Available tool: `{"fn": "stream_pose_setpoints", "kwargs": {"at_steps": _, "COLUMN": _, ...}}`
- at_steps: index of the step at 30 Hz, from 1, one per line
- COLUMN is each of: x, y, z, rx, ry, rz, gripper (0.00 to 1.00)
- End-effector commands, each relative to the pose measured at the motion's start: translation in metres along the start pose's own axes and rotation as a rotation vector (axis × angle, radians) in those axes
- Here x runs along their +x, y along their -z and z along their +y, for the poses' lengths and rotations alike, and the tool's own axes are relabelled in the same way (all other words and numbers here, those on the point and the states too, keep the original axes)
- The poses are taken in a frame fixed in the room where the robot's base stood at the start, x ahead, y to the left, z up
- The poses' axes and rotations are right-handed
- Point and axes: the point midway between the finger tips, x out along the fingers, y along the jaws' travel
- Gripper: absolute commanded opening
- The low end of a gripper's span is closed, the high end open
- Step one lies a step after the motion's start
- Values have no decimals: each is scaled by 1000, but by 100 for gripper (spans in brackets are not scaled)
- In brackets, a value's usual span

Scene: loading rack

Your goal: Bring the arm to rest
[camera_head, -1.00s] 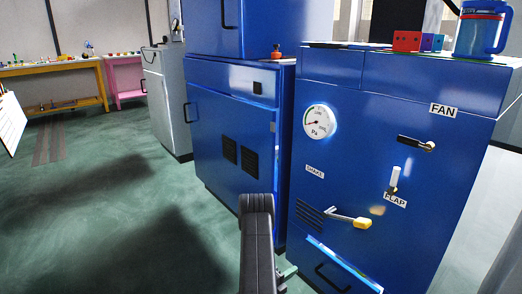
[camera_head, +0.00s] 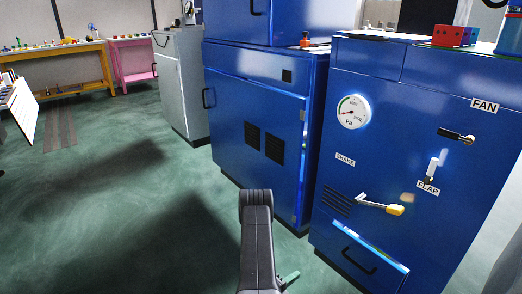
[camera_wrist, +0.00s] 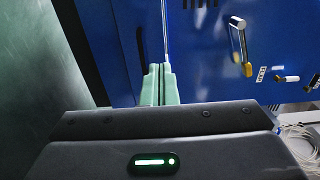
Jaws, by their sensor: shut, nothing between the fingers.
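My gripper shows in the wrist view (camera_wrist: 159,75) as two pale green fingers pressed together, with nothing between them. In the head view only a green finger part (camera_head: 290,277) shows beside my dark arm link, which hides the rest. My arm reaches up from the bottom middle of the head view, in front of the blue cabinets. The wrist view looks towards a blue cabinet front (camera_wrist: 205,60) with a yellow-tipped lever (camera_wrist: 240,45). I cannot tell the exact gap between the fingertips and the cabinet.
The blue cabinet (camera_head: 400,130) at right has a pressure gauge (camera_head: 352,111), levers and a low drawer handle (camera_head: 358,260). A second blue cabinet (camera_head: 230,105) and a grey cabinet (camera_head: 180,90) stand behind. Green floor (camera_head: 90,200) is open at left.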

Motion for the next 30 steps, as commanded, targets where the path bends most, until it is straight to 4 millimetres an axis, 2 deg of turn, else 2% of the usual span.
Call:
{"fn": "stream_pose_setpoints", "kwargs": {"at_steps": 4, "x": -14, "y": -1, "z": -1, "rx": -1, "ry": 0, "rz": -3, "gripper": 0}}
{"fn": "stream_pose_setpoints", "kwargs": {"at_steps": 11, "x": -24, "y": -1, "z": 0, "rx": 0, "ry": 0, "rz": -1, "gripper": 0}}
{"fn": "stream_pose_setpoints", "kwargs": {"at_steps": 24, "x": -24, "y": 0, "z": 0, "rx": 4, "ry": 0, "rz": 5, "gripper": 0}}
{"fn": "stream_pose_setpoints", "kwargs": {"at_steps": 30, "x": -15, "y": 12, "z": -4, "rx": 38, "ry": -3, "rz": 54, "gripper": 0}}
